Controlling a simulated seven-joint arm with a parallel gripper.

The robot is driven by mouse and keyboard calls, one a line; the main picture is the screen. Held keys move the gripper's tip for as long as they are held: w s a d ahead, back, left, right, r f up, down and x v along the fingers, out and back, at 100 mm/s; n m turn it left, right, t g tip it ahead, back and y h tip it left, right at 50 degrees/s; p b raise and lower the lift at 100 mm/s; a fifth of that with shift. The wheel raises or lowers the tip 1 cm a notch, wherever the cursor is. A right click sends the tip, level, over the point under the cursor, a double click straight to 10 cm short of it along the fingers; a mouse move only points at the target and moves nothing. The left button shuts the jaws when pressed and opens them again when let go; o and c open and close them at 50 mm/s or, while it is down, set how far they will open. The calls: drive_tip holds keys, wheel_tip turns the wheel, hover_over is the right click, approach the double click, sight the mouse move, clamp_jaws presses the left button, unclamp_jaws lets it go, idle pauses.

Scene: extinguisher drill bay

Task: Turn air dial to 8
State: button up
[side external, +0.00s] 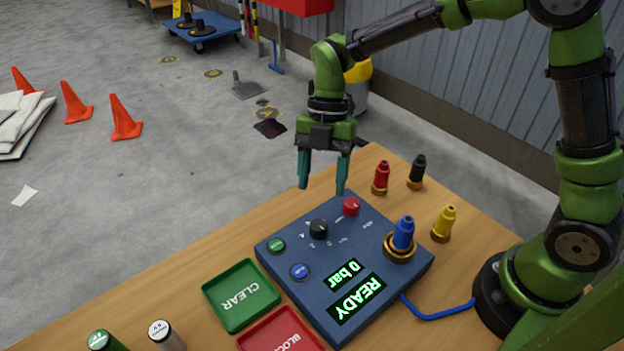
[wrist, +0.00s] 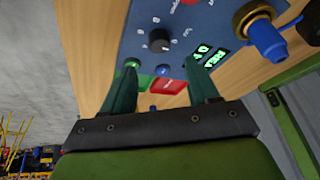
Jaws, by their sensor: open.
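The black air dial (side external: 318,229) sits on the blue control panel (side external: 280,252), with small white marks around it. The displays on the panel read "0 bar" (side external: 344,273) and "READY" (side external: 357,299). The dial also shows in the wrist view (wrist: 159,40), beyond my fingertips. Which mark it points at is too small to tell. My gripper (side external: 322,188) is open and empty, with its teal fingers pointing down above the panel's far edge, apart from the dial. In the wrist view both fingers (wrist: 163,68) are spread apart.
A red knob (side external: 351,207), a green button (side external: 276,246) and a blue button (side external: 300,271) are near the dial. A blue nozzle (side external: 403,234) stands on the panel. Red (side external: 381,178), black (side external: 416,172) and yellow (side external: 444,223) nozzles stand on the table behind. A green CLEAR tray (side external: 241,295) lies in front.

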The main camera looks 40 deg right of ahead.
sight(319, 224)
drive_tip(key=x, duration=0.8)
drive_tip(key=c, duration=1)
drive_tip(key=shift+d, duration=0.1)
